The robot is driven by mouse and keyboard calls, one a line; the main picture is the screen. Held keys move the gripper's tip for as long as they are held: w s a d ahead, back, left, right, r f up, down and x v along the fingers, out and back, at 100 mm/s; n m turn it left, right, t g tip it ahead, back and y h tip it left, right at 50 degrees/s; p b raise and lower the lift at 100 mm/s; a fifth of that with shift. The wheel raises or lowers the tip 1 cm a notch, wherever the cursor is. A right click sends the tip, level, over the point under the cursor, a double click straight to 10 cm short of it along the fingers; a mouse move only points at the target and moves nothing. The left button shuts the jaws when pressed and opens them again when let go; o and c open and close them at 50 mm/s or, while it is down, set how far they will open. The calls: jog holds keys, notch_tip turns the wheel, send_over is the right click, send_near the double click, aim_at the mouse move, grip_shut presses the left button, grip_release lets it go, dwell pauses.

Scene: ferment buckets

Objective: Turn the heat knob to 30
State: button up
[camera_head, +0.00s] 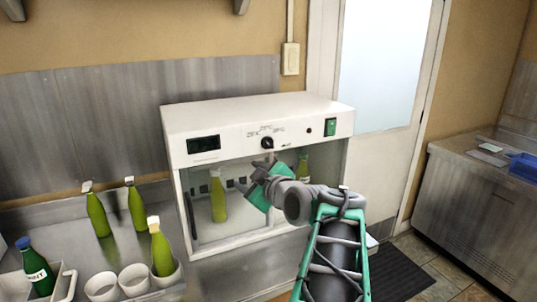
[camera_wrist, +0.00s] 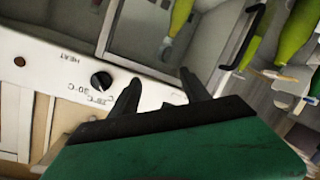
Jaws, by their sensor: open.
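The heat knob (camera_head: 267,142) is a small round black dial on the upper front panel of a white cabinet (camera_head: 235,116). Temperature marks are printed around it. In the wrist view the knob (camera_wrist: 101,81) shows tilted, with HEAT and degree marks beside it; a pale mark shows on its face, but I cannot tell which number it points at. My gripper (camera_head: 254,174) is in front of the cabinet's glass window, a little below the knob. Its two dark fingers (camera_wrist: 160,80) are apart and empty, to the right of the knob in the wrist view, not around it.
The panel also carries a dark display (camera_head: 203,144) and a green switch (camera_head: 330,127). Green bottles stand behind the glass, one (camera_head: 218,198) at left. More bottles (camera_head: 98,214) and white cups (camera_head: 133,280) stand on the left counter. A black handle (camera_head: 191,215) is at the window's left.

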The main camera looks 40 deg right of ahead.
aim_at(268, 144)
jog(key=s+d+r+t+h, duration=0.2)
jog(key=s+d+r, duration=0.25)
jog(key=d, duration=0.35)
jog(key=shift+n, duration=0.3)
jog(key=x, duration=0.2)
jog(key=p+x, duration=0.1)
jog(key=x, duration=0.1)
jog(key=r+p+x, duration=0.1)
jog(key=x, duration=0.2)
jog(key=shift+w+a, duration=0.2)
jog(key=shift+a, duration=0.05)
jog(key=shift+w+d, duration=0.1)
jog(key=shift+w, duration=0.2)
jog(key=shift+c, duration=0.2)
jog(key=shift+f, duration=0.1)
grip_shut()
